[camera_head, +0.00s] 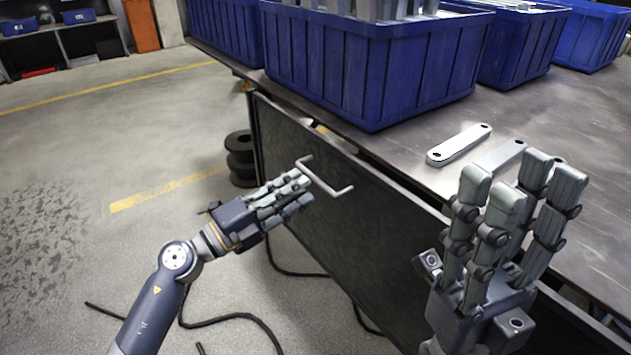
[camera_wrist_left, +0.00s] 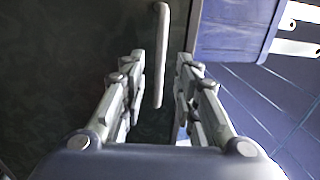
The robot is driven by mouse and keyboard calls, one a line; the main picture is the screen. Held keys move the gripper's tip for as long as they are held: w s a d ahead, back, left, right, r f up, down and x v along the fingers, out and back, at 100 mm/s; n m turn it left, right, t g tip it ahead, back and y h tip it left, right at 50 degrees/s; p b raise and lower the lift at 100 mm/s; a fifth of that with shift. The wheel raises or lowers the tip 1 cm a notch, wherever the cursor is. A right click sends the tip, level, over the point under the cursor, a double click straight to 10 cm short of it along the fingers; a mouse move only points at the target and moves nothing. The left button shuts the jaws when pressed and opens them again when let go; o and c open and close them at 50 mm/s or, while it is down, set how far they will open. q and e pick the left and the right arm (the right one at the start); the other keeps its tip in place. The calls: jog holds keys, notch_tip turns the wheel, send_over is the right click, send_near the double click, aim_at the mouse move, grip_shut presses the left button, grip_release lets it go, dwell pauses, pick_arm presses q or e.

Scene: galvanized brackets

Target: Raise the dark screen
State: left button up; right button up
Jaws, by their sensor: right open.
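The dark screen (camera_head: 370,250) is a dark panel hanging along the near side of the metal table. A light U-shaped handle (camera_head: 326,186) stands out from it near its upper edge. My left gripper (camera_head: 300,188) reaches the handle from the left. In the left wrist view, its fingers (camera_wrist_left: 162,57) are apart, with the handle (camera_wrist_left: 161,30) in the gap between them. A gap shows on both sides of the bar, and the fingers are not closed on it. My right gripper (camera_head: 520,190) is open and empty, fingers up, at the table's near edge.
Blue crates (camera_head: 370,70) stand on the metal table (camera_head: 395,150); the front one holds metal parts. Galvanized brackets (camera_head: 460,144) lie near my right gripper. Dark round weights (camera_head: 240,160) are stacked at the screen's far end. Black cables (camera_head: 235,317) lie on the floor.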

aim_at(315, 176)
pick_arm(q)
jog(key=b+x, duration=0.1)
jog(key=x, duration=0.4)
jog(key=shift+w+d, duration=0.1)
grip_shut()
